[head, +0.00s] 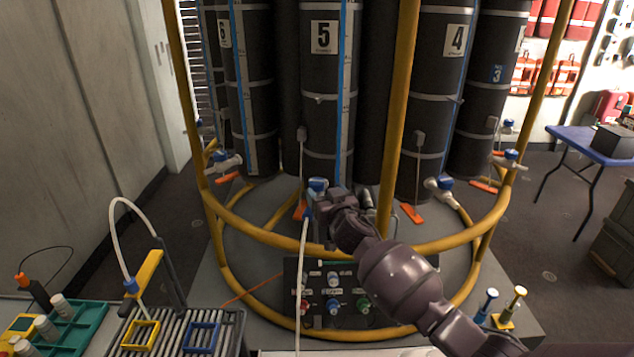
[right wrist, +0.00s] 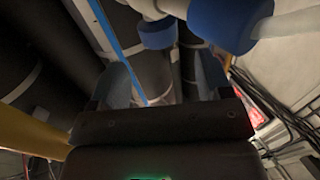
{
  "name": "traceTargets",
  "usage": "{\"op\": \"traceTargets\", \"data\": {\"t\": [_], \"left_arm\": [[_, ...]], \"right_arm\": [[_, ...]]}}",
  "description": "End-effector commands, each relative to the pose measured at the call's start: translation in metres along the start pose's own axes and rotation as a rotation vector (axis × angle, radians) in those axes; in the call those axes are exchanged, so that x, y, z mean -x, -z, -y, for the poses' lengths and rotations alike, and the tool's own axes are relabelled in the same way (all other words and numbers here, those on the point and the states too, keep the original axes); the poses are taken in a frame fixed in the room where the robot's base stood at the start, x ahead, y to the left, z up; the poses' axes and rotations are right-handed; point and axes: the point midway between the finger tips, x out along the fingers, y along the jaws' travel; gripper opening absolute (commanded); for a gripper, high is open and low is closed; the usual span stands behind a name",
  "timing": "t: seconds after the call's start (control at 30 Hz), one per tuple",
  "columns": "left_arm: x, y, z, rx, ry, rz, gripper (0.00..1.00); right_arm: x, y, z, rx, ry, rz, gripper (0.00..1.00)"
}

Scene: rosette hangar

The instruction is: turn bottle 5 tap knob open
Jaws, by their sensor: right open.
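Bottle 5 (head: 325,110) is a tall dark cylinder with a white "5" label, behind a yellow tube frame. Its tap has a blue knob (head: 317,184) low in front of it. My right gripper (head: 322,205) is at this tap, just below and in front of the knob, and partly hides the tap. In the right wrist view its two fingers stand apart, with nothing seen held between them. There, a blue knob (right wrist: 155,33) is just beyond the fingers, and a larger blue collar (right wrist: 228,22) with a white hose is at upper right. Contact cannot be told. My left gripper is out of view.
Yellow rails (head: 275,238) ring the bottles. A valve panel (head: 335,295) with coloured knobs stands below. A white hose (head: 305,245) hangs beside my right gripper. Bottle 4 (head: 430,100) is to the right. A slatted rack (head: 185,330) and a green tray (head: 75,330) are lower left.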

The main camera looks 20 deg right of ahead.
Motion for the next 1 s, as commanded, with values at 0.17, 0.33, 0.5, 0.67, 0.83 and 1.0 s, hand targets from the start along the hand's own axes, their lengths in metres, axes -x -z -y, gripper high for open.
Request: {"op": "traceTargets", "data": {"t": [0.17, 0.33, 0.5, 0.67, 0.83, 1.0], "left_arm": [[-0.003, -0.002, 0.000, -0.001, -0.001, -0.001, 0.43], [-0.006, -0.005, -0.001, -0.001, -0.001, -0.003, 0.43], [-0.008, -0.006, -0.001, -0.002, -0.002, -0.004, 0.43], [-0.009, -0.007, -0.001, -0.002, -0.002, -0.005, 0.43], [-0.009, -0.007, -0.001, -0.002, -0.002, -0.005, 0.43], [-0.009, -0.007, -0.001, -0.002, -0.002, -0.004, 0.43]], "right_arm": [[-0.025, 0.000, 0.000, 0.002, 0.000, 0.000, 0.71], [-0.046, -0.001, 0.000, 0.001, -0.001, 0.000, 0.71], [-0.060, -0.001, 0.000, 0.001, 0.000, 0.000, 0.71], [-0.067, 0.000, 0.000, 0.000, 0.000, 0.000, 0.71], [-0.068, 0.000, 0.000, 0.001, 0.000, 0.001, 0.71], [-0.068, 0.000, 0.000, 0.001, 0.000, 0.000, 0.67]]}}
